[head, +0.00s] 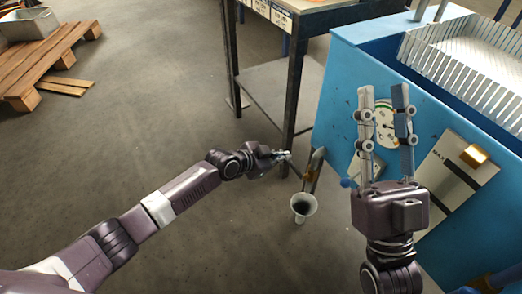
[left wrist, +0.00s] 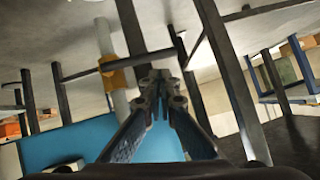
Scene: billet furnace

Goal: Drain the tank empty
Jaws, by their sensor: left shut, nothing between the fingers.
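The blue tank (head: 345,100) stands at the right in the head view, with a round gauge (head: 389,125) and a plate marked MAX (head: 455,180) on its side. A grey drain pipe (head: 316,165) comes off its lower left, with a brass-coloured fitting (head: 308,177). A blue knob (head: 347,183) shows beside my right gripper. My left gripper (head: 287,156) is shut and empty, just left of the pipe; its fingertips (left wrist: 160,80) meet in the left wrist view. My right gripper (head: 384,88) is open, before the gauge.
A dark-legged table (head: 290,75) with a lower shelf stands behind my left gripper, one leg close to it. A slatted metal basket (head: 465,60) sits over the tank. A wooden pallet (head: 40,60) with a metal bin (head: 27,22) is far left. Floor between is clear.

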